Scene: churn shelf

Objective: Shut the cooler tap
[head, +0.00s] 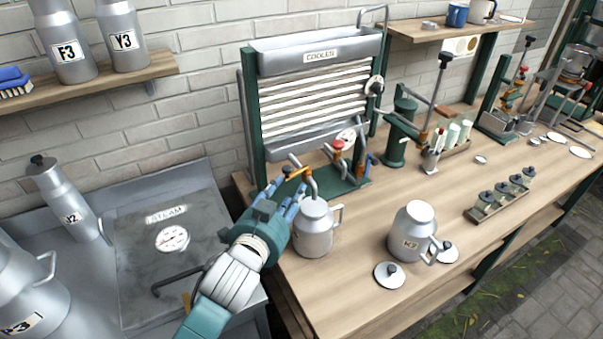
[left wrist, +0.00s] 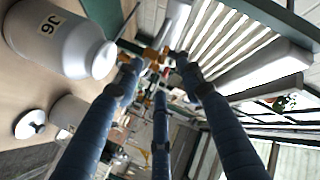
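The cooler (head: 315,95) is a grey and green frame of pale horizontal tubes with a nameplate. Its tap (head: 294,173) has an orange handle and a grey spout bending down towards the mouth of a grey churn (head: 313,230). My left gripper (head: 290,190), with blue fingers, is close to the tap's handle, from the lower left. In the left wrist view the orange tap (left wrist: 152,54) shows between and just beyond the spread fingertips. I cannot tell whether a finger touches it. The churn (left wrist: 62,40) also shows there. My right gripper is not in view.
A second churn, K3 (head: 412,236), stands to the right with lids beside it. A red-knobbed valve (head: 338,145) and a green pump (head: 398,140) stand right of the tap. A steam cabinet (head: 170,250) lies left, under my arm. The bench front is partly clear.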

